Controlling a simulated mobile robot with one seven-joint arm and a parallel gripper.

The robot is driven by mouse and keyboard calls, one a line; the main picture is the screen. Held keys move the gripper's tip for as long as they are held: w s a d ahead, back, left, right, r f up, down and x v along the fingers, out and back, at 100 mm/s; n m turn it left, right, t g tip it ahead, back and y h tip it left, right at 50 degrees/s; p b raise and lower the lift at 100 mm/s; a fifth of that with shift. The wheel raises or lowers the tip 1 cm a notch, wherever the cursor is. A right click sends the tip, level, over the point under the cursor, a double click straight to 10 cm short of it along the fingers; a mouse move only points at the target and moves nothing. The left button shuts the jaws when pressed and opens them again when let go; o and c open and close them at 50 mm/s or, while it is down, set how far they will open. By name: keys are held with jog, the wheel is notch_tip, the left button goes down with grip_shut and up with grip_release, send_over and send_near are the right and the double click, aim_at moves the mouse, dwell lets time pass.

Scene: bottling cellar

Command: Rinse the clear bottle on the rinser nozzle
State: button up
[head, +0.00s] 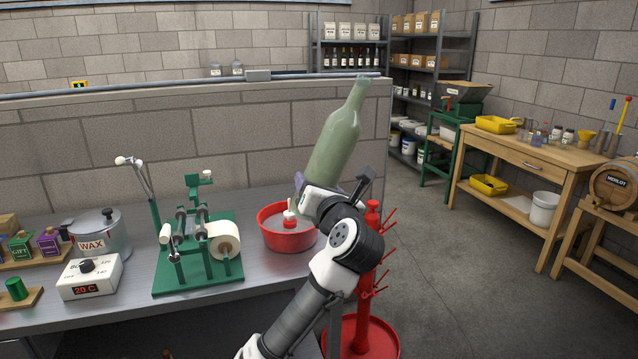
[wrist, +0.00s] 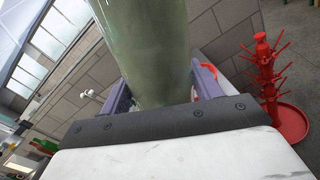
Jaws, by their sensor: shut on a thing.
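My gripper (head: 328,184) is shut on a pale green, see-through bottle (head: 338,135), the only bottle near the rinser. The bottle is neck up, leaning to the right, with its mouth at the top. In the wrist view the bottle (wrist: 145,50) stands between the two purple-grey fingers of my gripper (wrist: 163,92). The rinser is a red bowl (head: 272,238) on the bench with a white and red nozzle (head: 291,214) in it. The bottle appears above and to the right of the bowl, apart from it. My wrist hides part of the bowl's right side.
A red bottle tree (head: 371,250) stands close right of my arm. A green labelling machine (head: 200,245), a wax pot (head: 100,233) and a white control box (head: 90,277) stand left on the metal bench (head: 262,272). A low block wall (head: 230,140) rises behind.

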jog(key=m+p, duration=0.1)
jog(key=m, duration=0.2)
jog(key=shift+r, duration=0.15)
jog(key=shift+r+m+p, duration=0.25)
jog(key=shift+m+p, duration=0.7)
jog(key=shift+m, duration=0.15)
jog(key=shift+m+p, duration=0.55)
jog(key=shift+m, duration=0.25)
jog(key=shift+f+m, duration=0.25)
jog(key=shift+m, duration=0.05)
jog(key=m+p, duration=0.2)
jog(key=shift+r+p, duration=0.3)
jog(key=shift+p, duration=0.05)
jog(key=shift+f+m, duration=0.4)
jog(key=shift+m, duration=0.5)
jog(key=shift+r+m, duration=0.1)
jog(key=shift+m, duration=1.9)
jog(key=shift+d+n, duration=0.15)
jog(key=shift+n, duration=0.15)
